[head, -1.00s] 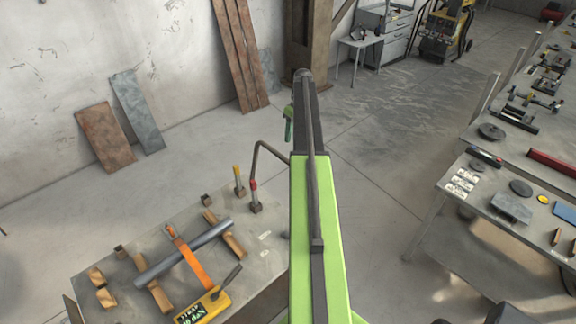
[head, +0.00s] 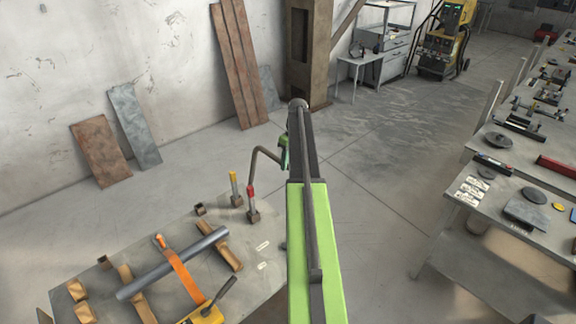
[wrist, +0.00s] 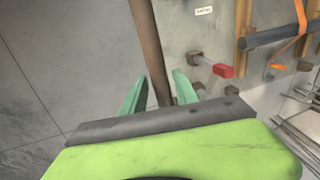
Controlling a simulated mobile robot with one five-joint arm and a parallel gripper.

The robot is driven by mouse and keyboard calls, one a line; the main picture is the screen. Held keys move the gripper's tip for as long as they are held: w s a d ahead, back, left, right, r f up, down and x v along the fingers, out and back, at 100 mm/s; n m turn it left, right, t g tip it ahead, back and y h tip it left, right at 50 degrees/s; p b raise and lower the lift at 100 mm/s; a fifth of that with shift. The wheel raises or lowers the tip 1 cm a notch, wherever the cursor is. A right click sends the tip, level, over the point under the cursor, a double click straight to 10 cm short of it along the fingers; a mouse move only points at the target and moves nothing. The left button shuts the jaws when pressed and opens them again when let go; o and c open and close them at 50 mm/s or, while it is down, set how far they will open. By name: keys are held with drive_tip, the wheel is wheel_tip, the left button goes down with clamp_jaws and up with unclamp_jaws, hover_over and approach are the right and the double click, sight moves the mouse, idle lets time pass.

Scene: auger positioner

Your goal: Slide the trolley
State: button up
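No part is plainly recognisable as the trolley. A bent grey-brown bar (head: 257,153) rises beside the left workbench and bends toward my gripper (head: 285,155) in the head view. In the wrist view the bar (wrist: 151,50) runs down between the two green fingers of my gripper (wrist: 160,98). The fingers stand apart, on either side of the bar. I cannot tell whether either touches it. The bar's lower end is hidden behind my gripper in the wrist view.
The left workbench (head: 240,262) carries a grey tube (head: 170,265), an orange strap (head: 183,276), wooden blocks and red- and yellow-topped clamps. A long bench (head: 470,222) with tools stands right. Open floor (head: 385,205) lies between them. Planks lean on the wall.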

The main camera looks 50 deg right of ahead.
clamp_jaws()
drive_tip(key=shift+a, duration=0.1)
idle(1.1)
